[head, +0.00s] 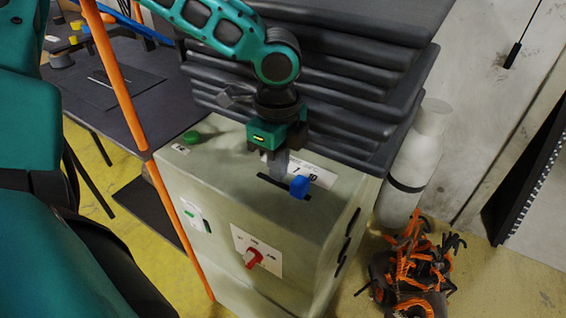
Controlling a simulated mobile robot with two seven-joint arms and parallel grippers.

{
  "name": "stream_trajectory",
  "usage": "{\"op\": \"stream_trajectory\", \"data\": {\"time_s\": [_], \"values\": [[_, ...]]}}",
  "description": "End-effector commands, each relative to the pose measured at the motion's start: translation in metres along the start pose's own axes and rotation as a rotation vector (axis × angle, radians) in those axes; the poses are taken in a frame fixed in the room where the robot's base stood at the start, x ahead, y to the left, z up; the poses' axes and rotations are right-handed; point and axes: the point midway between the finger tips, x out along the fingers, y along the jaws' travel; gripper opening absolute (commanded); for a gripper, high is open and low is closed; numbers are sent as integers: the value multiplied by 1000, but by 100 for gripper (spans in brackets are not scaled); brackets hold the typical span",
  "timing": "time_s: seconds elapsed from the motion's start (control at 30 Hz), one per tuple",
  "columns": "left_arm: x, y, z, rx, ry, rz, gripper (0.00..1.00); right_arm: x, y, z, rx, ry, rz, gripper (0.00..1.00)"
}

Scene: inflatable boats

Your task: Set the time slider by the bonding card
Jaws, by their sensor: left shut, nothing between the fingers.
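The machine cabinet (225,215) is a pale grey-green box in the middle of the head view. On its top is a black slot (270,181) with a blue slider knob (299,187) near its right end. A white label (318,174) lies behind the slot, partly hidden by my gripper. My left gripper (278,168) points down over the slot, just left of the blue knob. It is shut with nothing in it; I cannot tell whether it touches the knob. No card that I can identify as the bonding card shows clearly. My right gripper is not in view.
A green button (191,137) is at the cabinet top's left. A red switch (253,258) is on its front. Stacked dark folded material (350,75) rises behind. A white cylinder (415,165) and an orange-black tangle (412,275) stand right. A dark table (105,85) is left.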

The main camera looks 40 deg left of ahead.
Motion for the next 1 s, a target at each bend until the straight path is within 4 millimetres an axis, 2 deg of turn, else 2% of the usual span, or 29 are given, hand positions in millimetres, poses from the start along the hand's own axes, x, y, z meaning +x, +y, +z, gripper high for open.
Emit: {"op": "stream_trajectory", "data": {"time_s": [0.03,0.1,0.3,0.53,0.7,1.0], "values": [[-12,0,0,-1,0,1,0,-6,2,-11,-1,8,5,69],[-18,0,0,-1,0,1,0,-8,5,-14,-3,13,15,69],[-38,0,0,-1,0,0,0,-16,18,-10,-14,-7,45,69],[-60,0,0,-1,0,0,0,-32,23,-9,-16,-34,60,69],[-66,0,0,-1,0,1,0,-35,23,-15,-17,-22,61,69],[-65,0,0,-1,0,1,0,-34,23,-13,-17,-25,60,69]]}}
